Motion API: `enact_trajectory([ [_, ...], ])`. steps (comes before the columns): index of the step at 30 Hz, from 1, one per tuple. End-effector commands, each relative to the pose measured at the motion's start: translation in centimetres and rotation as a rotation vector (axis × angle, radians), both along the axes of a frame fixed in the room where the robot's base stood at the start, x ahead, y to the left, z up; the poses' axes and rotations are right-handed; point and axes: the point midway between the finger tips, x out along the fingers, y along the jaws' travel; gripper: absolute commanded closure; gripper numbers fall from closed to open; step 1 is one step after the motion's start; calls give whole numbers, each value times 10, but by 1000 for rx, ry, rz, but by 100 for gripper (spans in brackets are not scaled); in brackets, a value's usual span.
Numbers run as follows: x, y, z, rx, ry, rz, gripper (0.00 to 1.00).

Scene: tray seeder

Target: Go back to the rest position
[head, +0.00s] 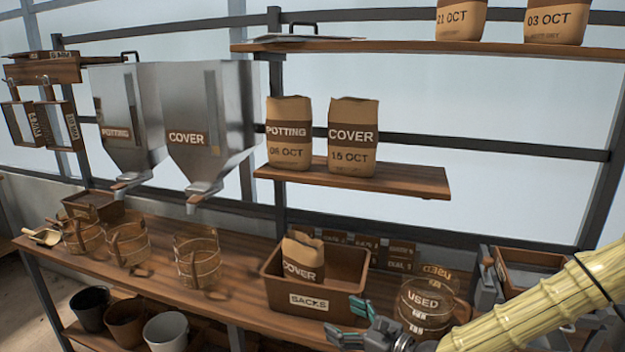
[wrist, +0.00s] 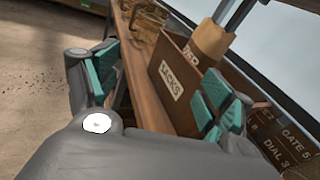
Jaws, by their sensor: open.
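My gripper (head: 350,320) is at the lower right of the head view, beside the right front of the sacks bin (head: 305,300). In the wrist view its two green-padded fingers (wrist: 158,88) stand wide apart with nothing between them. My arm reaches in from the right. A brown cover sack (head: 302,258) stands in the sacks bin, apart from my gripper. It also shows in the wrist view (wrist: 211,42) beyond the bin wall (wrist: 170,80).
Right of my gripper stands a clear container marked used (head: 424,304). Clear baskets (head: 198,262) stand left on the bench. Steel hoppers (head: 208,120) hang above. A shelf (head: 400,180) holds potting (head: 289,135) and cover (head: 353,138) sacks. Pots (head: 165,332) sit below.

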Motion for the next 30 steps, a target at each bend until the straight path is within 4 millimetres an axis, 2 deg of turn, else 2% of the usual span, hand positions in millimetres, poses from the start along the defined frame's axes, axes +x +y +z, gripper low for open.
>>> enact_trajectory([
  [8, -31, 13, -58, -216, -30, 42, 19],
  [11, -51, 16, -90, -344, -51, 77, 19],
  [21, -137, 8, -195, -814, -151, 301, 19],
  [30, -222, -24, -265, -1181, -259, 619, 19],
])
